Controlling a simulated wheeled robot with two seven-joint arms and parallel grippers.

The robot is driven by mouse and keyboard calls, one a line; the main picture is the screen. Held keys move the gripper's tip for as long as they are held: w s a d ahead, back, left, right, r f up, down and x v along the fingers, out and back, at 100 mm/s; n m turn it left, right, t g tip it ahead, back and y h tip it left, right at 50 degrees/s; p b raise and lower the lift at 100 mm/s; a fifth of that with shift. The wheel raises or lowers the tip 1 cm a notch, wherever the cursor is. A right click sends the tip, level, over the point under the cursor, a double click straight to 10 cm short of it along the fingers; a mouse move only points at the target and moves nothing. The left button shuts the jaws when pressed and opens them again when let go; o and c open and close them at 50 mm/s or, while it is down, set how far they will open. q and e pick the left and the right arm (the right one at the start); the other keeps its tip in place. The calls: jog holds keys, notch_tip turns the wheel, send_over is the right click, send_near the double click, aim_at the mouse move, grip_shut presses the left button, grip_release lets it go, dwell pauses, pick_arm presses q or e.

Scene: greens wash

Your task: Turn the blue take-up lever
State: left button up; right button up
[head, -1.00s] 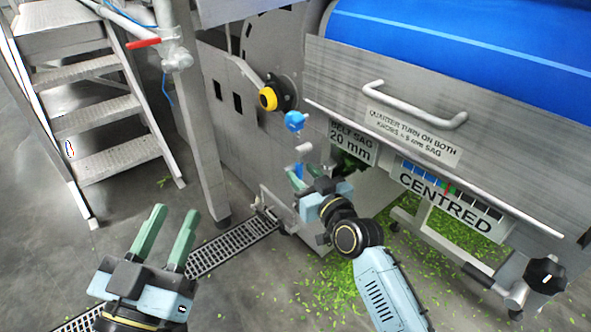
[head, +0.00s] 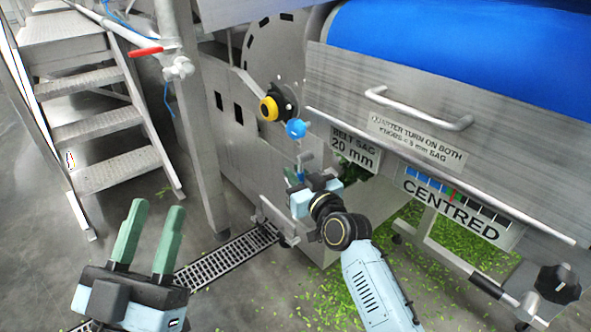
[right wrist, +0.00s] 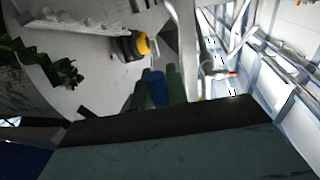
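A blue ball-shaped knob (head: 296,128) sits on the machine's side frame, just below and right of a yellow-and-black knob (head: 269,108). A smaller blue grip (head: 300,175) shows lower down, among the fingers of my right gripper (head: 298,172). In the right wrist view the blue grip (right wrist: 156,89) stands between the two green fingers and fills most of the gap. Whether they press on it cannot be told. The yellow-and-black knob (right wrist: 141,44) lies beyond them. My left gripper (head: 152,222) is open and empty over the floor at lower left.
A grey panel with a handle (head: 420,108) and a blue belt (head: 450,50) are at upper right. A "CENTRED" gauge (head: 452,208) and a black knob (head: 556,283) are lower right. Steps (head: 95,130) stand left. Green leaves (head: 335,300) litter the floor by a drain grate (head: 222,260).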

grip_shut()
